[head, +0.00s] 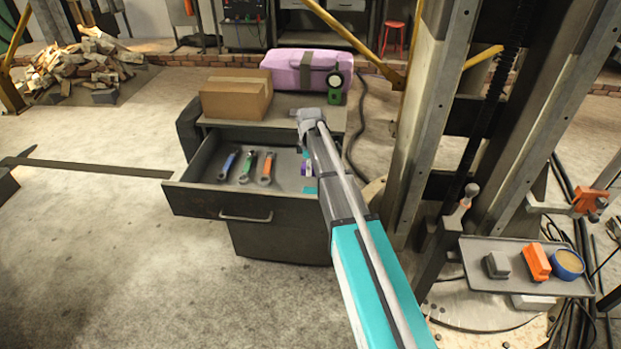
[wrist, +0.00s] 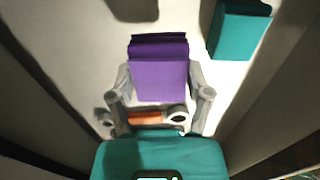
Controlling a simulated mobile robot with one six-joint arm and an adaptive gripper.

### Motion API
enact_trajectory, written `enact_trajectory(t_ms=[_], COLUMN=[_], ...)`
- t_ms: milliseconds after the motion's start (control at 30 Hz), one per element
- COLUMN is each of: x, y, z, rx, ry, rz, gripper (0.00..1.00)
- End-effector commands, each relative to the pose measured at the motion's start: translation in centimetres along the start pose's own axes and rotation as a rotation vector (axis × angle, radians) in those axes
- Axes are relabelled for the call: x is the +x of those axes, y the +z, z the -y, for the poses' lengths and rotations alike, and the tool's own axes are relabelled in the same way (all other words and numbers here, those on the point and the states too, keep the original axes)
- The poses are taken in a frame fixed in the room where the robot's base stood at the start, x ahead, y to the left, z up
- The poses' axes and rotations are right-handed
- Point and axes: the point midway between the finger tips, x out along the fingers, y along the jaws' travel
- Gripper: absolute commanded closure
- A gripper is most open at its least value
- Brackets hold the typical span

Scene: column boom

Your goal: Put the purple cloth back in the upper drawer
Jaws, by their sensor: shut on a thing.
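The upper drawer (head: 190,199) of the dark cabinet is pulled open. My gripper (wrist: 160,82) is shut on the folded purple cloth (wrist: 160,82), with a finger at each side. In the head view my arm reaches over the drawer's right part and hides most of the gripper. A bit of purple cloth (head: 305,170) shows beside the arm, within the drawer's outline. The wrist view shows the drawer's pale floor beyond the cloth; whether the cloth touches it I cannot tell.
A teal folded item (wrist: 238,35) lies right of the cloth in the wrist view. Blue (head: 228,165), green (head: 246,167) and orange (head: 266,168) wrenches lie in the drawer's left and middle. A cardboard box (head: 236,98) and a pink bag (head: 305,70) stand on the cabinet.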

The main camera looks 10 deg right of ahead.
Motion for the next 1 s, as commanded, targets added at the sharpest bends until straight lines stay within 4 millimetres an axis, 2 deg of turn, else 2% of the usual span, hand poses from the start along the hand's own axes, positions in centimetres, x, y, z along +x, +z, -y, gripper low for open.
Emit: enact_trajectory(t_ms=[467,633,1000], x=[0.4,1.6,4.1], y=[0.0,-0.3,-0.2], z=[-0.3,-1.0,-0.8], rx=[0.001,0.001,0.001], ry=[0.000,0.000,0.000], rz=[0.000,0.000,0.000], gripper=[0.74,0.74,0.74])
